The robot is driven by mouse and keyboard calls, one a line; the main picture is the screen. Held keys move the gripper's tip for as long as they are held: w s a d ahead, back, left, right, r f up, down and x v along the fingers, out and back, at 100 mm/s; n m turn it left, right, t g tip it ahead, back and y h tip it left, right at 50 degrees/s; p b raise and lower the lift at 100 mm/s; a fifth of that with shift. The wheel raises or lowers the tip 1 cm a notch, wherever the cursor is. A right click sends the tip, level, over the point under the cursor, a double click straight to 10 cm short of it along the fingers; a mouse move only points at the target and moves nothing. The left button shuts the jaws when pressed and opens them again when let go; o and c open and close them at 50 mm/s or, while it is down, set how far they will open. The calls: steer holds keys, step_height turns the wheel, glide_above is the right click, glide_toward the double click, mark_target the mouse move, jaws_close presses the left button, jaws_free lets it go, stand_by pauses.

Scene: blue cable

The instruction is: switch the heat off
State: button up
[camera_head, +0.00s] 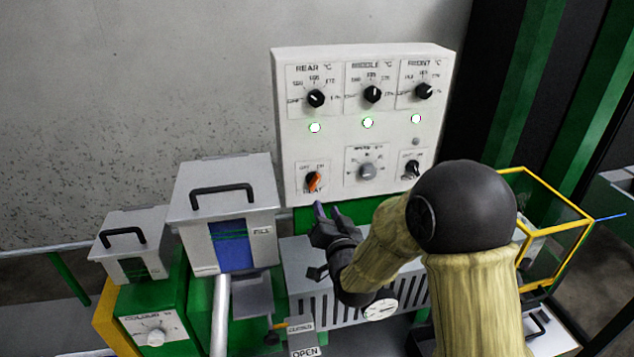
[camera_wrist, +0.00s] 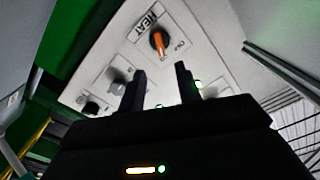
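The heat switch is an orange rotary knob (camera_head: 313,181) at the lower left of the white control panel (camera_head: 290,150), with a HEAT label beneath it. Its pointer is tilted slightly off vertical in the head view. The orange knob also shows in the wrist view (camera_wrist: 159,42), above and beyond my fingertips. My gripper (camera_head: 327,208) is just below the panel's lower edge, below and slightly right of the knob. In the wrist view my gripper (camera_wrist: 160,72) has its two fingers apart with nothing between them. It does not touch the knob.
Three black temperature dials, including the rear dial (camera_head: 316,98), sit above lit indicators (camera_head: 367,123). A grey dial (camera_head: 367,171) and a small black switch (camera_head: 412,169) are right of the heat knob. A lidded grey box (camera_head: 222,190) stands left; a yellow frame (camera_head: 525,265) stands right.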

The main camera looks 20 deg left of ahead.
mark_target(316, 184)
steer(key=p+x, duration=0.3)
steer(key=x, duration=0.7)
steer(key=shift+w+a, duration=0.3)
jaws_close()
